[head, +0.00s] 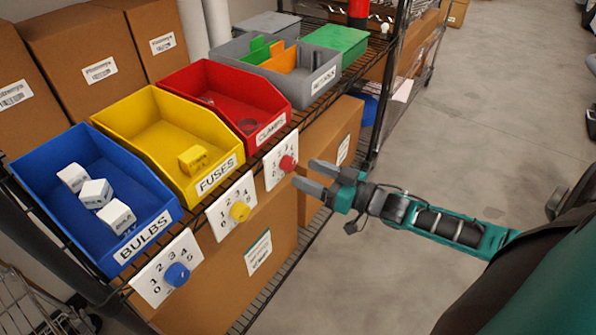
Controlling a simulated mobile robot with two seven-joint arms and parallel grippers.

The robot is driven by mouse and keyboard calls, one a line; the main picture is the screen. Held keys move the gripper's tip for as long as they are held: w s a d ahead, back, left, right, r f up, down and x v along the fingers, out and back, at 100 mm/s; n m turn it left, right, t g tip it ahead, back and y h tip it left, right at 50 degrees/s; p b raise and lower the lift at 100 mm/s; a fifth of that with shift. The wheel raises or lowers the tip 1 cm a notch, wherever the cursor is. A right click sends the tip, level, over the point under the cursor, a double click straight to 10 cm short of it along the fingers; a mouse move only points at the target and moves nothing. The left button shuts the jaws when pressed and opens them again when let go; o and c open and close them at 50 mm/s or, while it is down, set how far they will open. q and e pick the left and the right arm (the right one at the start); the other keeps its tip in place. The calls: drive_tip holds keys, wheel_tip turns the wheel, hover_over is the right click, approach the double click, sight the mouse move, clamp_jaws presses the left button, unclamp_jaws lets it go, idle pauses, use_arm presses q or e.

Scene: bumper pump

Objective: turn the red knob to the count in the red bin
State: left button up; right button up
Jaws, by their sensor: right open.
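The red bin (222,82), labelled CLAMPS, stands on the wire shelf. Inside it I make out a small dark round shape near the front and a faint mark near the back; I cannot tell how many things lie there. The red knob (287,163) sits on a white numbered dial plate (272,168) below the bin's front. The pointer's number is too small to read. My right gripper (304,174) is open and empty, its fingertips just right of the red knob, apparently apart from it. My left gripper is out of view.
The yellow FUSES bin (150,107) holds one yellow block, with a yellow knob (239,211) below. The blue BULBS bin (62,147) holds three white blocks, with a blue knob (177,274) below. A grey bin (318,88) stands behind. Open floor lies right.

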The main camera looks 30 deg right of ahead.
sight(292, 167)
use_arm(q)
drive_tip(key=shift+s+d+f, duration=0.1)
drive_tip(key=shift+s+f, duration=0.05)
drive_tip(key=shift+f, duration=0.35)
use_arm(e)
drive_tip(key=shift+x, duration=1.85)
drive_tip(key=c, duration=1)
drive_tip(key=shift+c, duration=0.2)
